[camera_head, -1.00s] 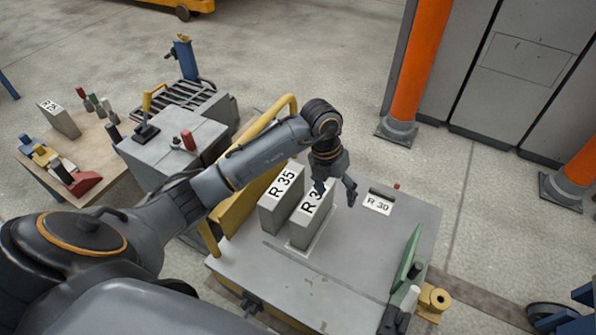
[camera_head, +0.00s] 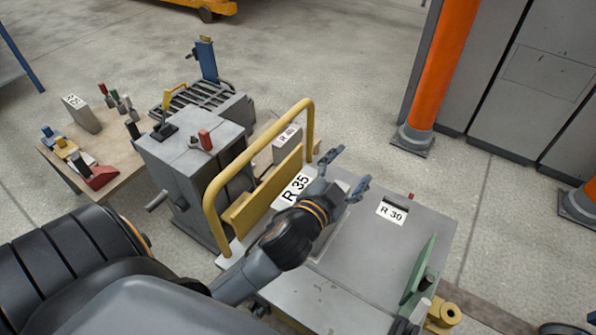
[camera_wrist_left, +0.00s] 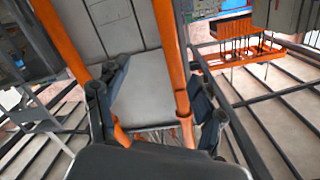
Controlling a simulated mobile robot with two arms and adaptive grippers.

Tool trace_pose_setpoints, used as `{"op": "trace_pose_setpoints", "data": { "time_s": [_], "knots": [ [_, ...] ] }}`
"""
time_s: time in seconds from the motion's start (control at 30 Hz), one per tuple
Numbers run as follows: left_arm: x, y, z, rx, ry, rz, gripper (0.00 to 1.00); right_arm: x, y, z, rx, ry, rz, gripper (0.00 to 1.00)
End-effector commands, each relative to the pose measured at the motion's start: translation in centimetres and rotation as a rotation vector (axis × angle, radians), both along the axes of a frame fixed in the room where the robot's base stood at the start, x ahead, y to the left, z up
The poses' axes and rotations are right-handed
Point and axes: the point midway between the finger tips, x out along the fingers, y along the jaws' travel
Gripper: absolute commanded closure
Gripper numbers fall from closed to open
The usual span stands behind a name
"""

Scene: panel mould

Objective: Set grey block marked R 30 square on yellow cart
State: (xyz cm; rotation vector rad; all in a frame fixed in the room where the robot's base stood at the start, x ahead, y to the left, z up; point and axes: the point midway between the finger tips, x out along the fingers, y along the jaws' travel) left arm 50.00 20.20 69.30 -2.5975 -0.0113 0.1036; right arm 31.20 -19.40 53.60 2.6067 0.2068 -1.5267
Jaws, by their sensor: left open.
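My left gripper (camera_head: 348,176) is open and empty, its fingers pointing to the far right above the grey top (camera_head: 375,262) of the cart with the yellow rail (camera_head: 308,125). The grey block marked R 35 (camera_head: 297,185) stands beside the rail, partly covered by my wrist. The neighbouring block, whose label began with R 3, is mostly hidden behind my gripper and wrist. A label R 30 (camera_head: 391,212) lies beside a dark slot on the cart top. In the left wrist view my open fingers (camera_wrist_left: 160,104) have no block between them. My right gripper is not in view.
A grey machine box (camera_head: 190,150) and a wooden table (camera_head: 118,160) with small tools stand left. Orange posts (camera_head: 440,70) and grey cabinets stand at the back right.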

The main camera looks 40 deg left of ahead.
Motion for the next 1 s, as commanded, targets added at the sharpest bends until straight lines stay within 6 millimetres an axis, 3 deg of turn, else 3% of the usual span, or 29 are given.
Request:
{"op": "trace_pose_setpoints", "data": {
  "time_s": [0.03, 0.1, 0.2, 0.3, 0.43, 0.57, 1.0],
  "knots": [
    [-1.8, 1.0, -2.8, -0.071, 0.132, 0.051, 0.31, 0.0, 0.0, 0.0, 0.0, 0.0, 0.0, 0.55],
    [-4.7, 1.7, -6.6, -0.157, 0.319, 0.104, 0.31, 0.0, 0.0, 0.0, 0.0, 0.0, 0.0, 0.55],
    [-9.3, 1.5, -11.0, -0.255, 0.57, 0.143, 0.31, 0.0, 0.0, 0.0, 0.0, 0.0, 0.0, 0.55],
    [-13.7, 0.6, -13.7, -0.321, 0.772, 0.15, 0.31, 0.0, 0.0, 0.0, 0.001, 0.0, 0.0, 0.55],
    [-17.5, -0.4, -15.3, -0.366, 0.933, 0.139, 0.31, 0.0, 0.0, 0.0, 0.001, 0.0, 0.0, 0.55],
    [-18.9, -0.8, -15.7, -0.379, 0.988, 0.131, 0.31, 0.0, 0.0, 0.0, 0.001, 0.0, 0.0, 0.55],
    [-18.8, -0.8, -15.7, -0.379, 0.988, 0.132, 0.31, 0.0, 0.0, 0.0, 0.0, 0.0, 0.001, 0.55]
  ]
}}
